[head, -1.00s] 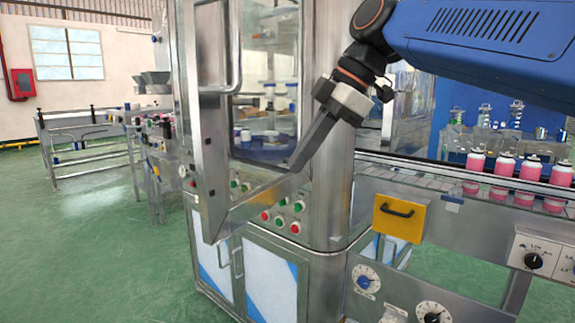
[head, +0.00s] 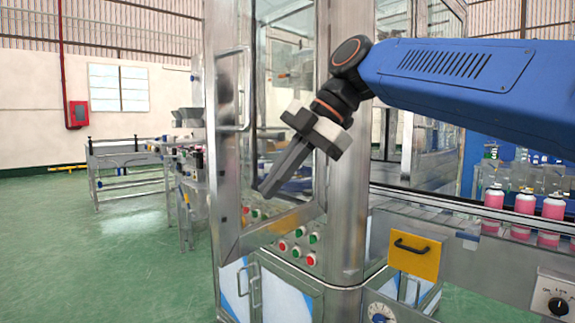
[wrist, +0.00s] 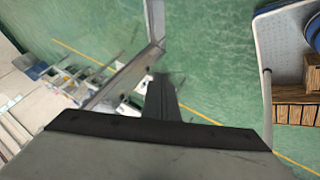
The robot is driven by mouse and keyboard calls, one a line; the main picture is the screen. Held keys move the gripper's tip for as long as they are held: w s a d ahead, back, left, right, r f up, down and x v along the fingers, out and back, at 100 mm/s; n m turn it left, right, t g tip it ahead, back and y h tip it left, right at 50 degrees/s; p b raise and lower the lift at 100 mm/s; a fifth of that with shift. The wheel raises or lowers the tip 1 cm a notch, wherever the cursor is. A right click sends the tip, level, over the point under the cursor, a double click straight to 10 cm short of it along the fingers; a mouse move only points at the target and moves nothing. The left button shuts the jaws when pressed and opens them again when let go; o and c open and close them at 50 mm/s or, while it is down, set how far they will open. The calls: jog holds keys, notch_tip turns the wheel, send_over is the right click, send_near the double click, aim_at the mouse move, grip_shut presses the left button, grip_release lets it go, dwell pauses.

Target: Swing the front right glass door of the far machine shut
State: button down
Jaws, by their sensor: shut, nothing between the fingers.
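The front right glass door (head: 222,165) of the far machine stands open in the head view. It has a metal frame and a long vertical handle (head: 246,90) on its left stile. Its bottom rail slants up toward the machine's corner post. My gripper (head: 266,192) is shut and empty. Its fingers point down and left, overlapping the glass area just above the bottom rail. I cannot tell whether they touch the door. In the wrist view, my gripper fingers (wrist: 160,85) show near a metal frame bar (wrist: 128,75), apparently part of the door.
Red and green buttons (head: 300,250) sit on the machine below the door. A yellow drawer front (head: 415,255) and a conveyor with pink cans (head: 522,208) are at right. Green floor (head: 120,260) is free at left, with a metal-framed bench (head: 130,170) behind it.

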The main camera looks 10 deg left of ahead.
aim_at(233, 211)
jog(key=shift+w+a+f, duration=0.3)
jog(key=shift+a+f, duration=0.05)
jog(key=shift+a, duration=0.5)
jog(key=shift+w+a+f, duration=0.3)
jog(key=shift+a+f, duration=0.05)
jog(key=shift+a, duration=0.45)
jog(key=shift+w+a+f, duration=0.3)
jog(key=shift+a+f, duration=0.05)
jog(key=shift+a, duration=0.5)
